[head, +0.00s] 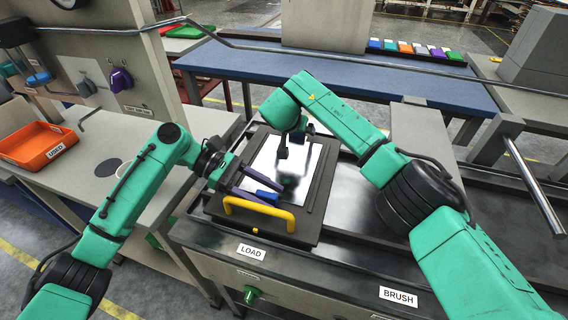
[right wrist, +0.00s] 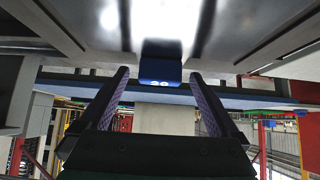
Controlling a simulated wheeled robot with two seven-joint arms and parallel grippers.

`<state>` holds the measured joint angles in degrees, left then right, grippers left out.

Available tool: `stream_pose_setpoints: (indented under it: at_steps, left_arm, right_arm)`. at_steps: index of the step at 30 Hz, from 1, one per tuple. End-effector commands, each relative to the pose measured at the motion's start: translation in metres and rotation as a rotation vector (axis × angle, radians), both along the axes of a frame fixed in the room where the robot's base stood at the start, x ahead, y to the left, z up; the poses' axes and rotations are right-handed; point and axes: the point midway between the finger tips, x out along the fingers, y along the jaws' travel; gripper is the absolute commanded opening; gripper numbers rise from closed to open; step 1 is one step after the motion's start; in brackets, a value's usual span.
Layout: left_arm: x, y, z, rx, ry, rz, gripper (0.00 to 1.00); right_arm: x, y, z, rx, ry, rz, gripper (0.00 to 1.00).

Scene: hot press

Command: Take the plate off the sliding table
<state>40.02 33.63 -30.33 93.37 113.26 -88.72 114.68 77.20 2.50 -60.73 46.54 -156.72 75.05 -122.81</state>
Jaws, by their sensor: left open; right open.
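The plate (head: 265,160) is a bright, shiny sheet lying on the dark sliding table (head: 315,205), which has a yellow handle (head: 258,213) at its front. A blue grip (head: 267,196) sits at the plate's near left edge. My left gripper (head: 279,196) is open, its two dark purple fingers reaching in from the left around this grip; contact cannot be told. My right gripper (right wrist: 160,76) is open in the right wrist view, with a second blue grip (right wrist: 160,64) in line between its fingertips. In the head view the right gripper is mostly hidden behind its own arm.
An orange bin (head: 36,146) stands on the left bench. Labels LOAD (head: 251,252) and BRUSH (head: 398,296) mark the front edge. A blue-topped table (head: 340,77) with several coloured items lies behind, beyond a metal rail. Dark bed surface shows right of the sliding table.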

Motion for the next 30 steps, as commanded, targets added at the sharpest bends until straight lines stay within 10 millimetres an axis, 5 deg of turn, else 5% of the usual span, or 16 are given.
stream_pose_setpoints:
  at_steps: [1, 6, 9, 20, 30]
  left_arm:
    - [0.000, 0.000, 0.000, 0.000, 0.000, 0.000, 0.57]
    - [0.000, 0.000, 0.000, 0.000, 0.000, 0.000, 0.00]
    - [0.000, 0.000, 0.000, 0.000, 0.000, 0.000, 0.00]
    - [0.001, 0.000, 0.005, -0.003, -0.002, 0.002, 0.00]
    - [0.001, 0.001, 0.046, -0.003, -0.001, 0.002, 0.00]
  right_arm:
    - [0.000, 0.000, 0.000, 0.000, 0.000, 0.000, 0.97]
    - [0.000, 0.000, 0.000, 0.001, 0.000, -0.001, 0.32]
    - [0.000, 0.000, 0.000, 0.001, 0.000, -0.001, 0.00]
    - [0.000, 0.000, 0.006, 0.002, -0.004, 0.000, 0.00]
    - [0.000, 0.000, 0.047, 0.002, -0.003, 0.000, 0.00]
